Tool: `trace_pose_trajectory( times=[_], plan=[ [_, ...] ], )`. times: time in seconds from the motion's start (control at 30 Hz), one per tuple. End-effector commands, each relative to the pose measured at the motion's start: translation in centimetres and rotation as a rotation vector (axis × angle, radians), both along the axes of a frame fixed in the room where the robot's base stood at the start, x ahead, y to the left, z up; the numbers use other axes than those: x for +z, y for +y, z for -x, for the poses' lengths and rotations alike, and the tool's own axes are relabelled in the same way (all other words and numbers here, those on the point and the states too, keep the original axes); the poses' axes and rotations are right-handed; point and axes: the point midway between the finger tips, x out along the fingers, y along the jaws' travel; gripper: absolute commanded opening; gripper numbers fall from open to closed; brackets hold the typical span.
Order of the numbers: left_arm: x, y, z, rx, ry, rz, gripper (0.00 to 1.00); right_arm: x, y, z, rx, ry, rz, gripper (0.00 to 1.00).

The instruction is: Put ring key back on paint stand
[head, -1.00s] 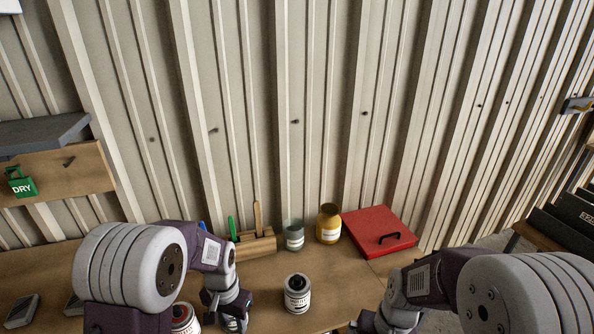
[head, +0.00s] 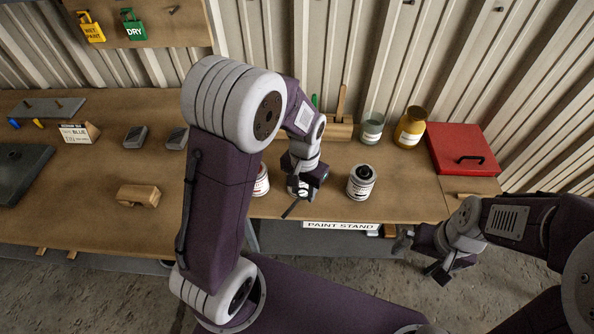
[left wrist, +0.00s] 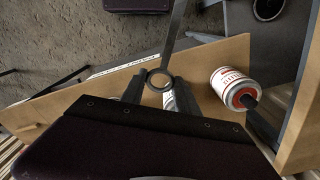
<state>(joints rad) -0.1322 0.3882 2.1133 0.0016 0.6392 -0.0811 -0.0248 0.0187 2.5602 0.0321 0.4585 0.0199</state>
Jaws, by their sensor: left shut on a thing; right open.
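My left gripper (head: 297,194) is shut on the ring key (left wrist: 160,80), just above the bench's front edge. In the left wrist view the key's grey ring shows between the fingertips; a dark bar runs up from beside it, and I cannot tell if it is all key. The paint stand's label (head: 341,225) is on the bench's front edge, right of and below this gripper. A paint can (head: 361,183) stands to the gripper's right. Another can (head: 262,180) is partly hidden behind my left arm. My right gripper (head: 422,256) is open, in front of the bench at lower right.
A red case (head: 462,147), a yellow jar (head: 410,127) and a grey-green jar (head: 372,127) stand at the back. A wooden block (head: 138,195) lies on the left bench. Yellow and green tags (head: 134,25) hang at upper left. The left bench has free room.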

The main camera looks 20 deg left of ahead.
Motion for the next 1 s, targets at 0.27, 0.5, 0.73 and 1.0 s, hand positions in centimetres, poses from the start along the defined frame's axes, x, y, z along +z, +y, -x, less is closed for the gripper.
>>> trace_pose_trajectory(
  times=[0.27,0.5,0.73,1.0],
  plan=[
    [2.4,-7.7,-0.4,-0.383,-0.002,0.0,0.0,0.0,0.0,0.0,0.0,0.0,0.0,1.0],
    [3.1,-9.6,-0.5,-0.488,0.0,0.0,0.0,0.0,0.0,0.0,-0.001,0.0,0.0,1.0],
    [0.9,-11.2,-2.1,-0.669,0.003,0.0,0.0,0.0,0.0,0.0,-0.001,0.0,0.0,1.0],
    [-1.2,-12.9,-3.9,-0.886,0.0,-0.001,0.0,0.0,0.0,0.0,-0.001,0.0,0.0,1.0]
  ],
)
